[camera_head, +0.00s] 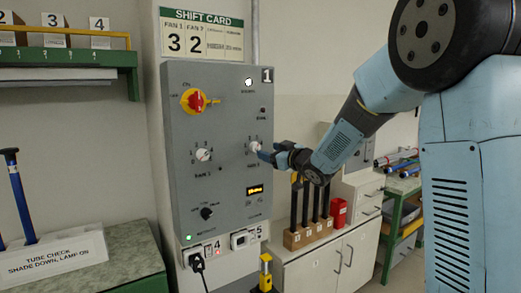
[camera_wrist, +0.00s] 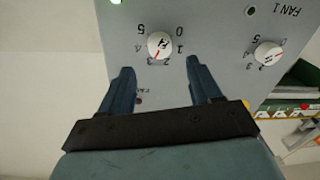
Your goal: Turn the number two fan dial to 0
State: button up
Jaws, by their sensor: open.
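The number two fan dial (camera_head: 255,147) is a round white knob on the right side of the grey control panel (camera_head: 185,125). In the wrist view the dial (camera_wrist: 160,45) has a red pointer mark and a ring of numbers including 0, 1, 4 and 5. The red mark points down, toward the 2 and 3 side, as far as I can tell. My gripper (camera_head: 265,153) is right at this dial. Its two blue fingers (camera_wrist: 160,66) are open, one on each side just below the dial in the wrist view. I cannot tell whether they touch it.
The fan one dial (camera_head: 203,155) is to the left. A red and yellow switch (camera_head: 194,101), a black knob (camera_head: 207,213) and an amber display (camera_head: 255,190) share the panel. The shift card (camera_head: 208,35) above reads fan 1: 3, fan 2: 2. A cabinet (camera_head: 335,260) stands right.

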aim_at(257, 147)
jog(key=x, duration=0.6)
jog(key=shift+w+a, duration=0.1)
jog(key=shift+w, duration=0.1)
jog(key=c, duration=1)
